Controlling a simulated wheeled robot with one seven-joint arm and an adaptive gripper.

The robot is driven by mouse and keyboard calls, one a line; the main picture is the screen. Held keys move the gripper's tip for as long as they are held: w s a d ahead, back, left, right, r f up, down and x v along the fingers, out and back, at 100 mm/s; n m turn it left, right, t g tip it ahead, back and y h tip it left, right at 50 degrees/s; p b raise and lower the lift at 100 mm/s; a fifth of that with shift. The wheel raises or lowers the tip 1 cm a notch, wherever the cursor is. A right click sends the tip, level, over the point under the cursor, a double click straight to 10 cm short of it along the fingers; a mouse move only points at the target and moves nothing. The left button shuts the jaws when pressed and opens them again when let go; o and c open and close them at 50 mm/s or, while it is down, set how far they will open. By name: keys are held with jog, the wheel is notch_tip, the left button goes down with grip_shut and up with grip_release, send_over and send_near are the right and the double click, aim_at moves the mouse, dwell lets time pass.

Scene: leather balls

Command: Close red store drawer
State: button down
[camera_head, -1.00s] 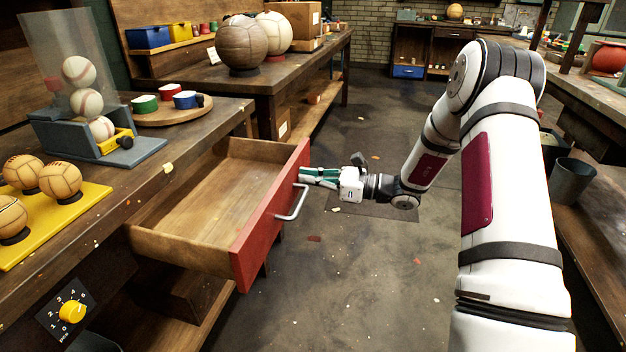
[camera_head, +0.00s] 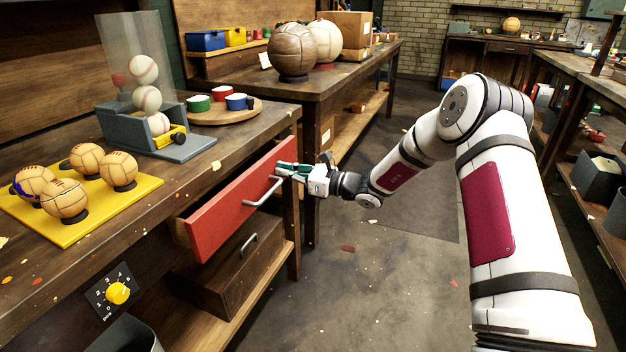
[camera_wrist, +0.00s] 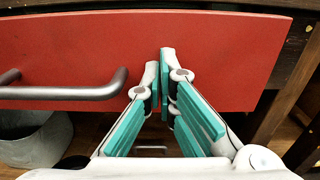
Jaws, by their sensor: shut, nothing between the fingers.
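The red drawer front (camera_head: 235,205) stands a short way out from under the left workbench, with a bit of its wooden side showing at the near end. Its grey bar handle (camera_head: 262,192) is on the front. My gripper (camera_head: 279,170) is shut and empty, with its fingertips at the red front near the far end of the handle. In the wrist view, the red front (camera_wrist: 225,50) spans the top. My shut fingertips (camera_wrist: 163,55) point at it, to the right of the handle (camera_wrist: 70,92), and look to be touching it. The exact contact is hidden.
A wooden box with a handle (camera_head: 235,265) sits on the shelf below the drawer. Balls on a yellow board (camera_head: 150,185) and a ball dispenser (camera_head: 155,130) stand on the bench top. The floor (camera_head: 360,270) beside the bench is clear.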

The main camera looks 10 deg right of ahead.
jog(key=x, duration=0.5)
jog(key=shift+w+a, duration=0.1)
jog(key=shift+a, duration=0.05)
jog(key=shift+w+a+r+b, duration=0.1)
jog(key=shift+w+a+b, duration=0.1)
jog(key=shift+b, duration=0.1)
